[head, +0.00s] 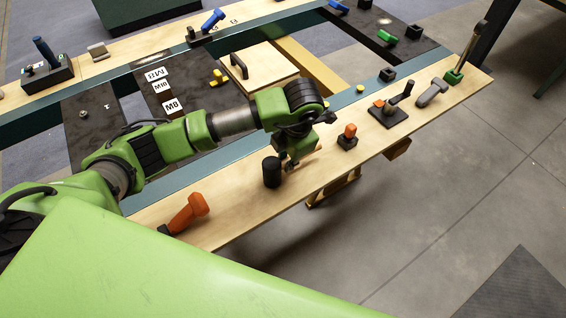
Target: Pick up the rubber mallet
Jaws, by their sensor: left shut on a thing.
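The rubber mallet shows as an upright black cylindrical head (272,172) on the light wooden board, in the middle of the head view. My left gripper (291,163) points down just to the right of the head and is shut on the mallet, seemingly at its handle. The green wrist and fingers hide most of the handle. I cannot tell whether the head still touches the board. My right gripper is not in view.
On the same board, an orange tool (190,213) lies to the left. An orange-topped block (347,135), a black fixture (389,113) and a grey-headed tool (432,93) stand to the right. A wooden box (265,68) is behind my arm. Open floor lies in front.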

